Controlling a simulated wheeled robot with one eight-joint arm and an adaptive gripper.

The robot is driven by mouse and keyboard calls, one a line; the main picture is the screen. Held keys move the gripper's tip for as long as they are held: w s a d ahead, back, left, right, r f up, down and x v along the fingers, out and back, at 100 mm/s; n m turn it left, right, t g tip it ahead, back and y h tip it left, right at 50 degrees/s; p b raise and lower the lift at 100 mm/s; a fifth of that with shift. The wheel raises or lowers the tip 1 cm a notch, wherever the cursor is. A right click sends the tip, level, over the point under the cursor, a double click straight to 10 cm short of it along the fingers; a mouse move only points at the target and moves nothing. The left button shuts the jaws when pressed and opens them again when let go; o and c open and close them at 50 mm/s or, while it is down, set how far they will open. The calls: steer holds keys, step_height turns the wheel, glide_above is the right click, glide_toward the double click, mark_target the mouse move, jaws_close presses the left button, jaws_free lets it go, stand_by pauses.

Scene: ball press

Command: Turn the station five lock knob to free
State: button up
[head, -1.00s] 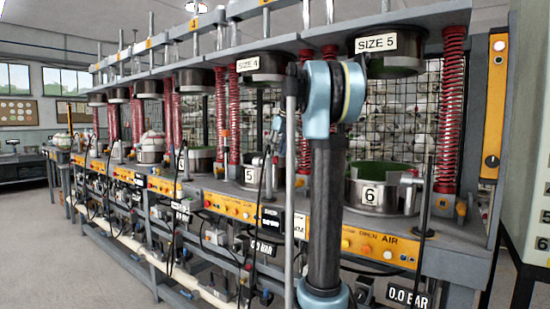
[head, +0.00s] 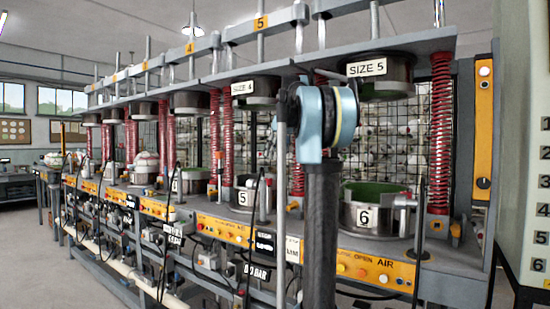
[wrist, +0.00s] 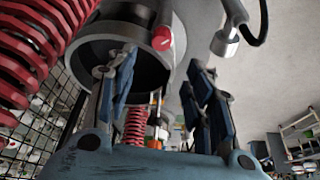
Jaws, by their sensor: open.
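In the wrist view, a red knob (wrist: 162,38) with a pale mark sits at the lower rim of a round grey press head (wrist: 105,45). I cannot read which station it belongs to. My gripper (wrist: 160,66) is open, with its two blue-and-grey fingers apart and nothing between them. The knob is beyond and slightly above the fingertips, and they appear apart from it. In the head view, an orange plate marked 5 (head: 261,24) is on the top beam. My arm stands in front of the presses and the gripper cannot be made out there.
Red springs (wrist: 38,55) and wire mesh are close on the left in the wrist view. A grey cylinder with a black cable (wrist: 226,40) hangs at upper right. In the head view, the lower pot marked 6 (head: 374,213) and an orange strip (head: 483,125) are at right.

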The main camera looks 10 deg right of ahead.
glide_toward(268, 182)
steer(key=x, duration=0.2)
steer(key=w+x, duration=0.1)
steer(key=x, duration=0.5)
steer(key=shift+w+d+r, duration=0.25)
steer(key=shift+w, duration=0.05)
stand_by(0.4)
steer(key=shift+c, duration=0.6)
steer(key=c, duration=1)
